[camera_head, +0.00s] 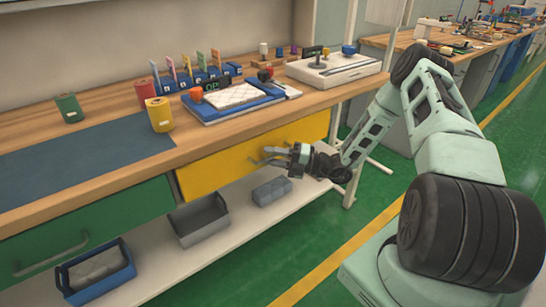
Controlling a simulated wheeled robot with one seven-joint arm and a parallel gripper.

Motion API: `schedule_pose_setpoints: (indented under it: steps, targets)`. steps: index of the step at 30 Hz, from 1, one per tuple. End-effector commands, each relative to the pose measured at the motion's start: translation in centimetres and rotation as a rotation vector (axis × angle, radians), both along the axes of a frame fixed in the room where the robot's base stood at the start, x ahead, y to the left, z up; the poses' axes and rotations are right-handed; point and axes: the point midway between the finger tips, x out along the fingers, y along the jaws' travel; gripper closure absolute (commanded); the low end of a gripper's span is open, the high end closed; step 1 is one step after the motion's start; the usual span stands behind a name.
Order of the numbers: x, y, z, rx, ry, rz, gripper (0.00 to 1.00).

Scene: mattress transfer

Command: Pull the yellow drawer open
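The yellow drawer (215,171) sits under the front edge of the wooden workbench, and its front looks flush with the bench, so it appears closed. My gripper (267,156) is in front of the right half of the drawer, reaching in from the right. Its two thin grey fingers point left toward the drawer front with a gap between them. The drawer's handle is hard to tell apart from the fingers, and I cannot tell whether they touch it.
A green drawer (95,230) with a grey handle is at left. A bench leg (351,180) stands right of the gripper. Green floor (330,245) in front is free.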

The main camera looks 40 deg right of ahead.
Motion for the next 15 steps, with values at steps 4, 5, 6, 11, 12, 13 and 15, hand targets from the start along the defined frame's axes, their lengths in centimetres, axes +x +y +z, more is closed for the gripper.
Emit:
schedule_pose_setpoints:
  steps: [4,5,6,11,12,13,15]
  targets:
    - [0.0,0.0,0.0,0.000,0.000,0.000,0.98]
    - [0.0,0.0,0.0,0.000,0.000,0.000,1.00]
    - [0.0,0.0,0.0,0.000,0.000,0.000,1.00]
    - [-0.1,0.0,0.0,0.000,0.000,0.000,1.00]
    - [-0.3,-0.1,0.1,0.000,0.000,0.000,1.00]
    - [-0.5,-0.1,0.1,0.000,0.000,0.000,1.00]
    - [-1.1,-0.1,0.2,0.001,0.001,0.000,1.00]
